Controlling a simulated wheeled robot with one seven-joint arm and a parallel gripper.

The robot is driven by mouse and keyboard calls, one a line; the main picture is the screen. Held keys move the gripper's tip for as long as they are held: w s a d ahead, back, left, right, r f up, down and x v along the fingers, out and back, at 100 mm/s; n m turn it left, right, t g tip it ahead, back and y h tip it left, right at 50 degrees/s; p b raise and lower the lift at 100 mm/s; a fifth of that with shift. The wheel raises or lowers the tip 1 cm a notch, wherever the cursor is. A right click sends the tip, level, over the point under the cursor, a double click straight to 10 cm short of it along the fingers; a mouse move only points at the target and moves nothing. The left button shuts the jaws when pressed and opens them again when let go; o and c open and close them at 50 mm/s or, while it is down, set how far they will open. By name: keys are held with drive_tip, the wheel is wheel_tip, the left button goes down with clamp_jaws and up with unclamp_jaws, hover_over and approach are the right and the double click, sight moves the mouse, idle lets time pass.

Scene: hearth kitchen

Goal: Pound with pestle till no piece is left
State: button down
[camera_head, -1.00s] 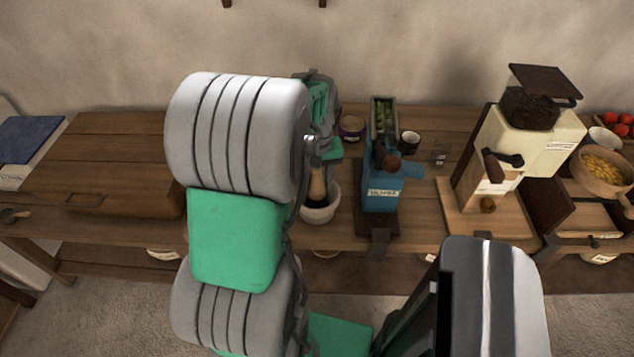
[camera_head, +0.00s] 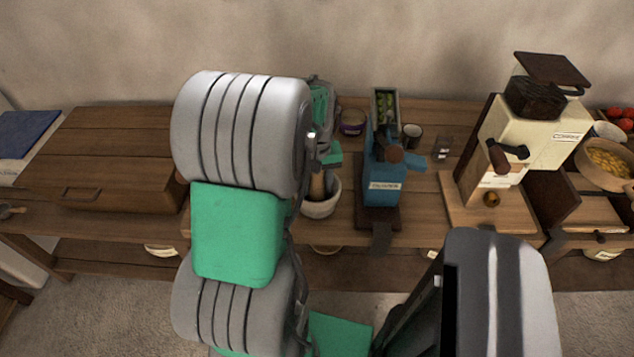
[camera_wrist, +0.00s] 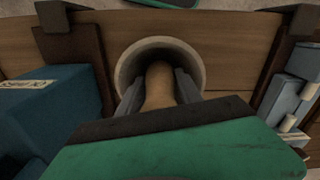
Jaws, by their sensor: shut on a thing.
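The pale mortar (camera_head: 325,205) stands on the wooden counter, just left of the blue machine. The wooden pestle (camera_head: 317,187) goes down into it, close to upright. My gripper (camera_head: 322,160) is above the mortar, partly hidden behind my own arm. In the wrist view my gripper (camera_wrist: 158,92) is shut on the pestle (camera_wrist: 159,84), a finger on either side. The mortar's rim (camera_wrist: 186,48) rings the pestle there. The pestle's lower end and whatever lies in the mortar are hidden.
The blue machine (camera_head: 383,180) stands close to the mortar's right. Behind are a purple-labelled jar (camera_head: 352,122), a tray of green things (camera_head: 386,105) and a dark cup (camera_head: 412,134). A cream grinder (camera_head: 522,130) stands farther right. A wooden box (camera_head: 125,186) is at the left.

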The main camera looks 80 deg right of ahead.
drive_tip(key=shift+f, duration=0.35)
wheel_tip(320, 180, up, 5)
drive_tip(key=p, duration=0.3)
drive_tip(key=shift+p, duration=0.3)
drive_tip(key=shift+f, duration=0.15)
drive_tip(key=shift+f, duration=0.1)
drive_tip(key=shift+f+b, duration=1.6)
drive_tip(key=shift+f, duration=0.65)
wheel_tip(320, 180, up, 5)
drive_tip(key=p, duration=0.3)
drive_tip(key=shift+p, duration=0.4)
drive_tip(key=shift+f, duration=0.15)
drive_tip(key=shift+f, duration=0.15)
